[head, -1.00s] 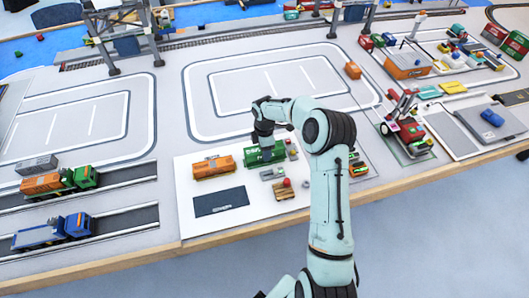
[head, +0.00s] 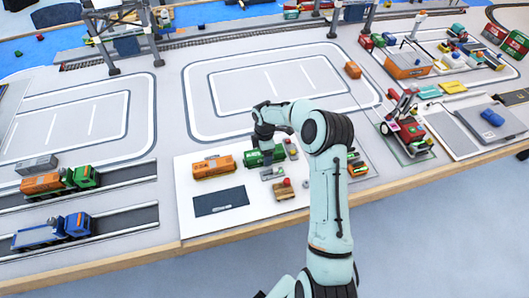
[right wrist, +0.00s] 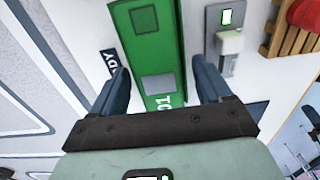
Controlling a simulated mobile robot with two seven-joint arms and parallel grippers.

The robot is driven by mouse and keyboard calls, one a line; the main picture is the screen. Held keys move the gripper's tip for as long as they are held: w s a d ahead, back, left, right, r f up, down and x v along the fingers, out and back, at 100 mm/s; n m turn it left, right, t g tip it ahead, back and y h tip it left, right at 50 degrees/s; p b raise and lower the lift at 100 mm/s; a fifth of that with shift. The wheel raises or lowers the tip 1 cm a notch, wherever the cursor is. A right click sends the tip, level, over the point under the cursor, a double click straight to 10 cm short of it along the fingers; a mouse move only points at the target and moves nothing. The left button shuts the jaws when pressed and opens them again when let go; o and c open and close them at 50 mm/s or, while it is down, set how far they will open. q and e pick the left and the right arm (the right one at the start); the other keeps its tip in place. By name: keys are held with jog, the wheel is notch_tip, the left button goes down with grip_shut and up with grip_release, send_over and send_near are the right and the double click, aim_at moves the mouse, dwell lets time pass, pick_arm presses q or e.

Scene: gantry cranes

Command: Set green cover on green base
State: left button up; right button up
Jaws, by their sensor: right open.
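A long green piece (head: 270,157) lies on the white board next to an orange container-like piece. It also shows in the right wrist view (right wrist: 148,55), with a dark green square and a grey patch on top. I cannot tell whether it is the cover, the base or both together. In the right wrist view the right gripper (right wrist: 160,70) is open, with one finger on each side of the green piece and gaps visible. My left gripper is not in view.
The orange piece (head: 214,167) and a dark rectangle (head: 221,201) are on the white board (head: 240,222). A small grey part (head: 272,173) and a wooden pallet (head: 284,192) lie close by. A red-and-green vehicle (head: 405,130) stands to the right. Gantry legs (head: 150,35) rise behind.

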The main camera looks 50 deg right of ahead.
notch_tip(320, 180, up, 12)
dwell(0.4)
dwell(0.5)
